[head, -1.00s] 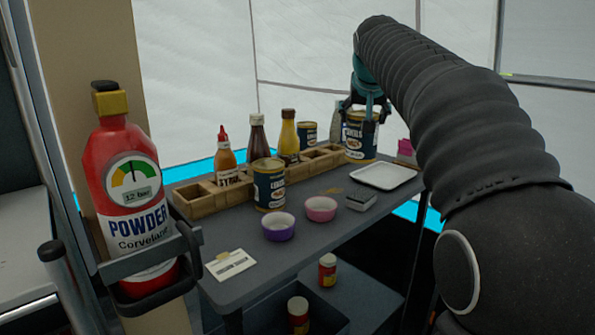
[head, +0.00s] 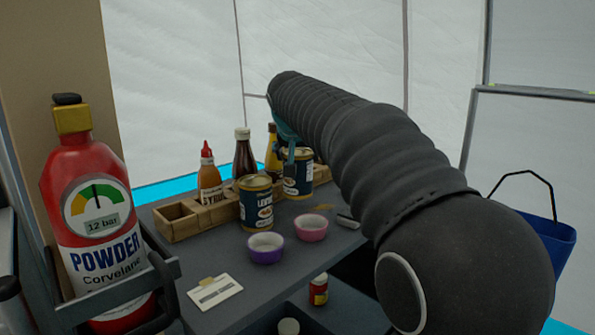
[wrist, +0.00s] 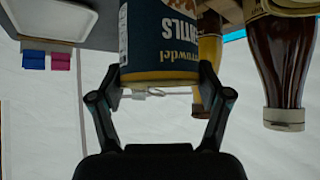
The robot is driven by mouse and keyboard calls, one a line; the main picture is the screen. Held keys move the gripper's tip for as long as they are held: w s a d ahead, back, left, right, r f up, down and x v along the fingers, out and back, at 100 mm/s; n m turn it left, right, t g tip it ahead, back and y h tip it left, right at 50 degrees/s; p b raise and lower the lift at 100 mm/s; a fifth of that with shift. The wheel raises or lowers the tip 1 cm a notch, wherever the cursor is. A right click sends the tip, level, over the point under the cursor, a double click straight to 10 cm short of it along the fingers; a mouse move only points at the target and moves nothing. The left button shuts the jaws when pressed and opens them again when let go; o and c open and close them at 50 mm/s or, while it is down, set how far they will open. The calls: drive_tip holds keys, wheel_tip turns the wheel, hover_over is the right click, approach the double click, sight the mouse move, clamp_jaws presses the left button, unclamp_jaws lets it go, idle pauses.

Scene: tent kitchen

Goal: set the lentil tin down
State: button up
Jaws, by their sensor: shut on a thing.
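The lentil tin (head: 298,176), dark blue with a gold rim, is in my gripper (head: 287,153). In the wrist view the tin (wrist: 160,35) shows part of its lettering, "TILS", and the fingers (wrist: 163,88) close on both sides of its rim end. In the head view it is over the dark table (head: 335,240), just behind and right of a similar blue tin (head: 256,204). Whether its base touches the surface cannot be told. My arm hides part of the table to its right.
A wooden rack (head: 180,222) runs behind the tins, with a syrup bottle (head: 210,182), a brown bottle (head: 243,157) and a yellow bottle (head: 272,150). A purple bowl (head: 266,249) and a pink bowl (head: 311,228) stand in front. A white tray (wrist: 60,20) shows in the wrist view.

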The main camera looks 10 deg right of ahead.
sight(298, 169)
drive_tip(key=shift+f+b, duration=0.3)
drive_tip(key=shift+f, duration=1.6)
drive_tip(key=shift+f, duration=0.2)
drive_tip(key=o, duration=1.8)
